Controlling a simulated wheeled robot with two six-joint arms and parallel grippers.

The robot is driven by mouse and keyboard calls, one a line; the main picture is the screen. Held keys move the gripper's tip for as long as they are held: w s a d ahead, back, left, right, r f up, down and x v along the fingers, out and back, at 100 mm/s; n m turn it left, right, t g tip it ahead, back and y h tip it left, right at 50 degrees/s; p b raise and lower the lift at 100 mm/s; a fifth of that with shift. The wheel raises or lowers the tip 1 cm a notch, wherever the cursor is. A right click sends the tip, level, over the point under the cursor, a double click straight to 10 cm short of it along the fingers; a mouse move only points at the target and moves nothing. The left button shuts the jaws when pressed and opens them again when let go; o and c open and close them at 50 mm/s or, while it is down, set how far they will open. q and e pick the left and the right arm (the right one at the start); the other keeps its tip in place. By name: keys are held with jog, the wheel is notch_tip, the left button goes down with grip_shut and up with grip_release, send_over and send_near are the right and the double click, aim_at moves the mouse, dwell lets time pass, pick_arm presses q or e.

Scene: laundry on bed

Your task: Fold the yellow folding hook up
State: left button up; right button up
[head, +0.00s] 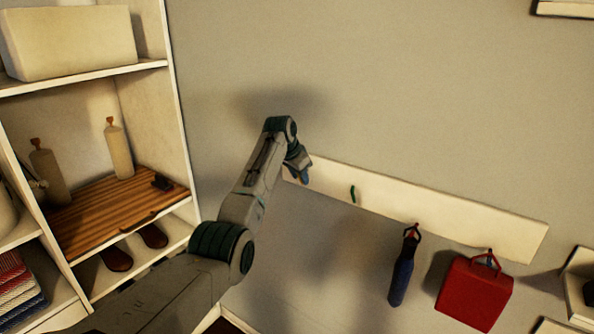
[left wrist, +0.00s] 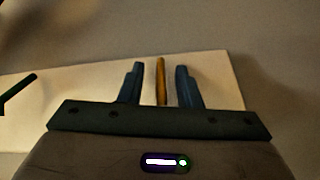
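The yellow folding hook (left wrist: 161,80) shows in the left wrist view as a narrow upright bar in front of the pale rail. My left gripper (left wrist: 160,85) is open, with one finger on each side of the hook and a visible gap to each. In the head view my left gripper (head: 301,176) is at the left end of the wall rail (head: 450,214); a speck of yellow shows there, and the hook is mostly hidden behind the gripper. My right gripper is not in view.
A green hook (head: 353,194) is on the rail to the right. Farther right hang a blue item (head: 402,272) and a red bag (head: 475,291). A shelf unit (head: 176,95) stands to the left. The wall above the rail is clear.

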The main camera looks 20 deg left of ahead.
pick_arm(q)
jog(key=b+v, duration=0.5)
jog(key=v, duration=0.5)
jog(key=shift+r, duration=0.2)
jog(key=shift+s, duration=0.15)
